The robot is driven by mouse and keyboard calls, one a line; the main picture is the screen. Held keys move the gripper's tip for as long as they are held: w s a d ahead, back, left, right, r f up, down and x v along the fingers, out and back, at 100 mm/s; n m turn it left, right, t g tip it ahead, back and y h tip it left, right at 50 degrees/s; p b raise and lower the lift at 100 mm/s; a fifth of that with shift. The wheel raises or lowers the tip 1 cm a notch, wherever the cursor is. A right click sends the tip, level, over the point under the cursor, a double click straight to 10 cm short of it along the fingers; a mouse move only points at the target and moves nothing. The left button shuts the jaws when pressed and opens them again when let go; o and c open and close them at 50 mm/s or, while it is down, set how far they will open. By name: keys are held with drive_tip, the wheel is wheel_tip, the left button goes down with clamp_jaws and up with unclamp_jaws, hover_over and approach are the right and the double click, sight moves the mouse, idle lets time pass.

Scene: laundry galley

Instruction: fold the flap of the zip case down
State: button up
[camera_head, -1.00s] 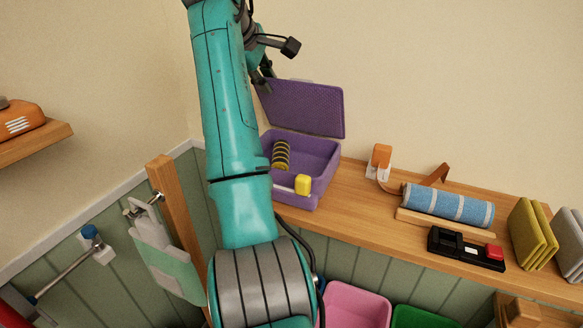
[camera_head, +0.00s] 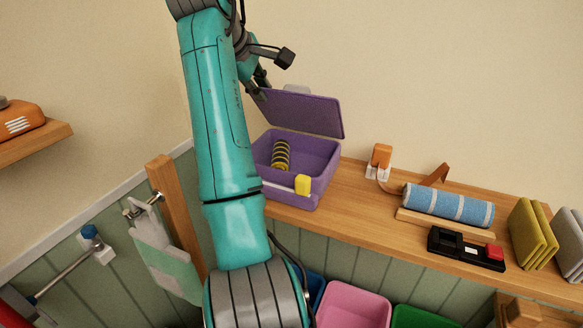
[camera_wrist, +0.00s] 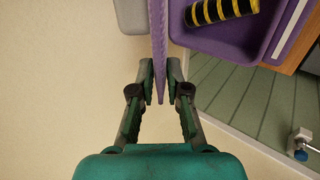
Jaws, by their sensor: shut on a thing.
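The purple zip case (camera_head: 290,190) sits on the wooden shelf with its flap (camera_head: 303,114) raised, leaning over the open case body. A yellow and black striped roll (camera_head: 281,155) lies inside, and a yellow block (camera_head: 302,184) is on the case's front wall. My gripper (camera_head: 262,88) is at the flap's upper left edge, partly hidden by my arm. In the wrist view my gripper (camera_wrist: 160,74) is shut on the flap (camera_wrist: 159,45), seen edge-on between the two fingers. The striped roll (camera_wrist: 222,9) and case body (camera_wrist: 250,40) show beyond it.
A blue striped roller (camera_head: 448,205), a black device with a red button (camera_head: 466,248) and yellow folded cloths (camera_head: 533,233) stand to the right on the shelf (camera_head: 345,215). A wall lies behind. Pink (camera_head: 352,305) and green bins stand below.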

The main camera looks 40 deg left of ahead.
drive_tip(key=shift+s, duration=0.25)
clamp_jaws()
drive_tip(key=shift+o, duration=0.2)
unclamp_jaws()
drive_tip(key=shift+s+d+f, duration=0.15)
drive_tip(key=shift+s+f, duration=0.35)
drive_tip(key=shift+s, duration=0.1)
drive_tip(key=shift+s+d+f, duration=0.15)
drive_tip(key=shift+s+f, duration=0.3)
drive_tip(key=shift+s, duration=0.15)
drive_tip(key=o, duration=0.9)
